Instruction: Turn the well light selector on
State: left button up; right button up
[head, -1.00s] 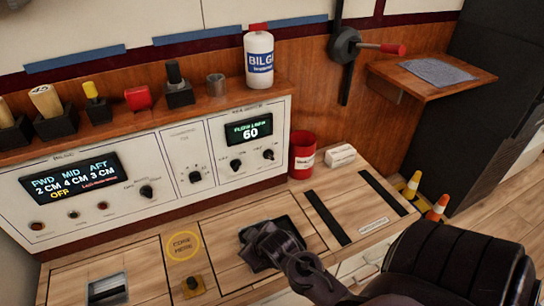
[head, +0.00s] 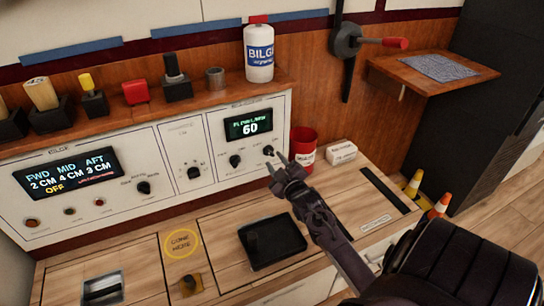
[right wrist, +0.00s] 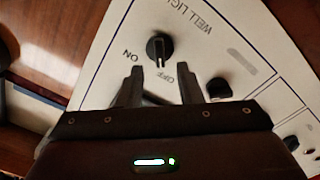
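The well light selector (head: 268,150) is a small black knob at the right end of the white panel. In the right wrist view the knob (right wrist: 159,48) appears upside down, between ON and OFF lettering, with its pale pointer line toward OFF. My right gripper (head: 276,163) is just in front of and below the knob in the head view. In the right wrist view the right gripper's (right wrist: 161,72) two fingers are spread apart and empty, with the knob just beyond their tips. I cannot see any contact. My left gripper is not in view.
Another black knob (head: 235,161) sits left of the selector, under a display reading 60 (head: 249,124). A red can (head: 303,145) and a white box (head: 341,152) stand close on the right. A bilge bottle (head: 259,52) stands on the shelf above.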

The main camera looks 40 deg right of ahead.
aim_at(270, 154)
jog(key=shift+x, duration=1.7)
jog(key=shift+c, duration=0.2)
grip_shut()
